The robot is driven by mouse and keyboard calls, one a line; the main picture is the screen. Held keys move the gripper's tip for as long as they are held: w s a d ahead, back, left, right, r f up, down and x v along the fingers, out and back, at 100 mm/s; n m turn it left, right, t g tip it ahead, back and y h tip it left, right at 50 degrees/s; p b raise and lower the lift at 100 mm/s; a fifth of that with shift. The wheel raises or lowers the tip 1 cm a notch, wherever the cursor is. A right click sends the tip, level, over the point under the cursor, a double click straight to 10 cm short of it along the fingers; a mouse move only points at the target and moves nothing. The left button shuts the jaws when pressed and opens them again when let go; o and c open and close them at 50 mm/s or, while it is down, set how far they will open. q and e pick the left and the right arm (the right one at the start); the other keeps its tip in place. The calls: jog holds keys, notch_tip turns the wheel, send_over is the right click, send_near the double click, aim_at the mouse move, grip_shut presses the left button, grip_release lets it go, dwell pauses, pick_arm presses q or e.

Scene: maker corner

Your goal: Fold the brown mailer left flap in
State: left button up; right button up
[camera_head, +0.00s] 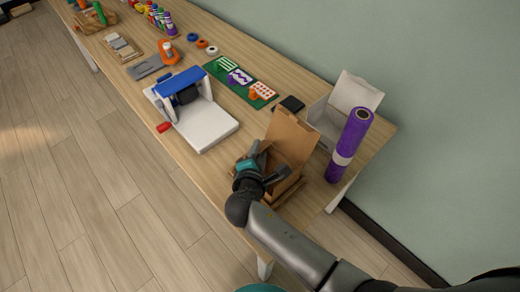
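The brown mailer (291,137) stands near the front edge of the table, toward its right end. Its tall back panel is raised and tilted back. My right gripper (270,161) is at the left front part of the mailer, over its opening. Its two dark fingers look spread apart, with nothing seen between them. The gripper and wrist hide most of the mailer's left side, so I cannot tell how the left flap stands or whether a finger touches it. My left gripper is not in view.
A purple roll (351,145) stands upright right of the mailer, by an open white box (323,117). A white and blue device (207,126) stands to the left. A green mat (223,69) with cards and a black item (292,103) lie behind. Some bare tabletop (214,171) shows left of the mailer.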

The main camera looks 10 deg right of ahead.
grip_shut()
jog(key=shift+d, duration=0.1)
dwell(1.2)
